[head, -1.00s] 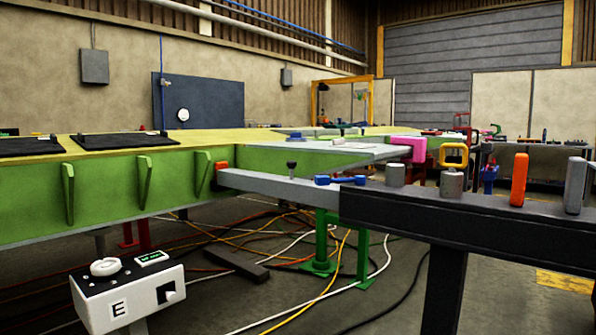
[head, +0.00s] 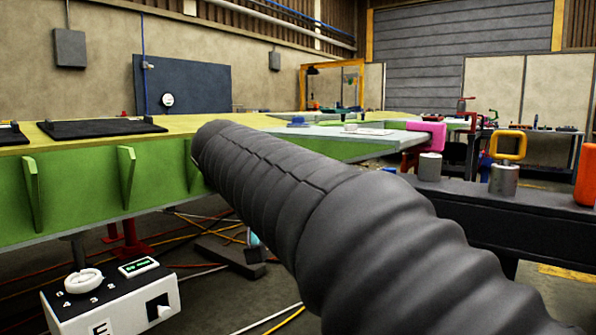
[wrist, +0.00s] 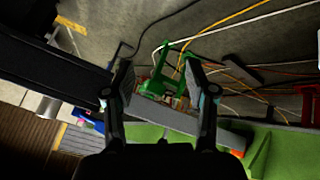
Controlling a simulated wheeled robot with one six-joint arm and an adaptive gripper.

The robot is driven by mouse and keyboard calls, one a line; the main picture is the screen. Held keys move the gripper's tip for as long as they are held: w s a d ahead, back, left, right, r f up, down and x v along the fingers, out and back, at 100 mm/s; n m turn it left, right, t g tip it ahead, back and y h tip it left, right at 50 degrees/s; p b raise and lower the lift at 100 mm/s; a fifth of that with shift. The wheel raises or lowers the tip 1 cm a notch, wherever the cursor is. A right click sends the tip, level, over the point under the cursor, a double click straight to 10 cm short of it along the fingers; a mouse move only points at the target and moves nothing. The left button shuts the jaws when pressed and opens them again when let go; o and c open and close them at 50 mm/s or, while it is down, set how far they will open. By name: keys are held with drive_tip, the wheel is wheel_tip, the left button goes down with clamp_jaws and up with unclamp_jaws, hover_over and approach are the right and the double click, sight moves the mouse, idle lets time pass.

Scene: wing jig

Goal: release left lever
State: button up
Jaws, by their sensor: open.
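I cannot make out a left lever for certain in either view. In the wrist view my gripper (wrist: 158,72) is open, its two dark fingers apart above a pale grey beam (wrist: 190,124). A small patch of mixed colours shows between the fingers; I cannot tell what it is, or whether either finger touches anything. An orange piece (wrist: 237,154) is at the beam's right end in that view, against the green wing edge (wrist: 270,150). In the head view my dark ribbed arm sleeve hides the beam and my gripper.
A white box with a dial (head: 110,300) stands at lower left. Pink (head: 428,131), yellow (head: 510,146) and orange (head: 586,175) handles line the dark bench (head: 470,212) at right.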

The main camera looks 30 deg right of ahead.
drive_tip(key=w+d+r+m+g+h, duration=0.3)
drive_tip(key=w+r+m, duration=0.2)
drive_tip(key=r+m, duration=0.2)
drive_tip(key=w+d+r+m+g+h, duration=0.3)
drive_tip(key=w+d+r+m, duration=0.15)
drive_tip(key=r+m, duration=0.25)
drive_tip(key=shift+g, duration=0.3)
drive_tip(key=b+x, duration=0.3)
drive_tip(key=x, duration=0.9)
drive_tip(key=shift+s+d+f, duration=0.1)
drive_tip(key=shift+d+f, duration=0.05)
drive_tip(key=shift+d, duration=0.2)
clamp_jaws()
